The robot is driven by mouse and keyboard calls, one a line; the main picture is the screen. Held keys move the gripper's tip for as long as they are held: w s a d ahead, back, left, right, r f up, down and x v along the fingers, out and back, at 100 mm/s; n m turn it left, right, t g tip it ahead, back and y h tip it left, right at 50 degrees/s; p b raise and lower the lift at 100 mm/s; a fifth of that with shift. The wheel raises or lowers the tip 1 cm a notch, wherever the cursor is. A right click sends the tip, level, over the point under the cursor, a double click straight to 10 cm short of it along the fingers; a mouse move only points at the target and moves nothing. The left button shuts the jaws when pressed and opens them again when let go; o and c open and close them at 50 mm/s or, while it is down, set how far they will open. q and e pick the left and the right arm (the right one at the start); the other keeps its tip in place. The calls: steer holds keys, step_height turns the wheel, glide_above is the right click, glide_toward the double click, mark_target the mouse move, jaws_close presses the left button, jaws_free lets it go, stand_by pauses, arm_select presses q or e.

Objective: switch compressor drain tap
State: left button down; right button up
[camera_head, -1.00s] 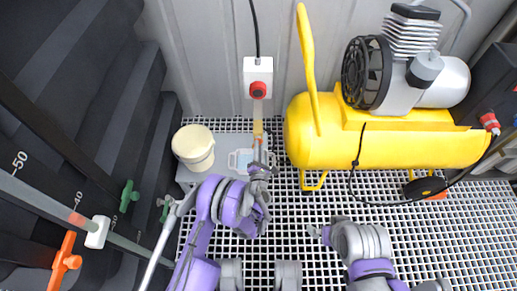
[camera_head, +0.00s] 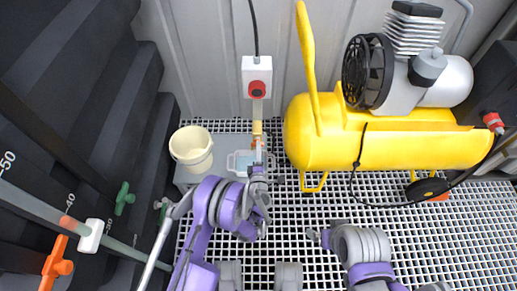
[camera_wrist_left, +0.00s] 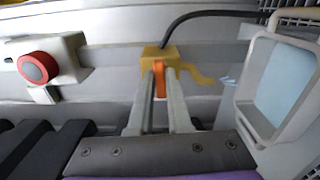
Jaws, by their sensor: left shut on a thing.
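The compressor drain tap has a yellow-brass body (camera_head: 257,128) below the wall switch box, left of the yellow compressor (camera_head: 395,145). In the left wrist view its body (camera_wrist_left: 155,57) stands just past my fingertips. Its orange lever (camera_wrist_left: 160,80) lies between the fingers. My left gripper (camera_head: 258,152) is shut on this lever; it also shows in the left wrist view (camera_wrist_left: 161,85). In the head view the fingers mostly hide the lever. My right gripper (camera_head: 315,233) is over the grating, away from the tap; its jaws are too small to read.
A cream bucket (camera_head: 191,147) and a light-blue framed container (camera_head: 240,161) stand close left of my left gripper. A switch box (camera_head: 257,75) with a red button hangs above. A black hose (camera_head: 358,160) runs by the compressor. Grating (camera_head: 300,215) in front is clear.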

arm_select(q)
steer(key=shift+w+m, duration=0.1)
steer(key=shift+m, duration=0.3)
steer(key=c, duration=0.9)
jaws_free()
steer(key=shift+o, duration=0.2)
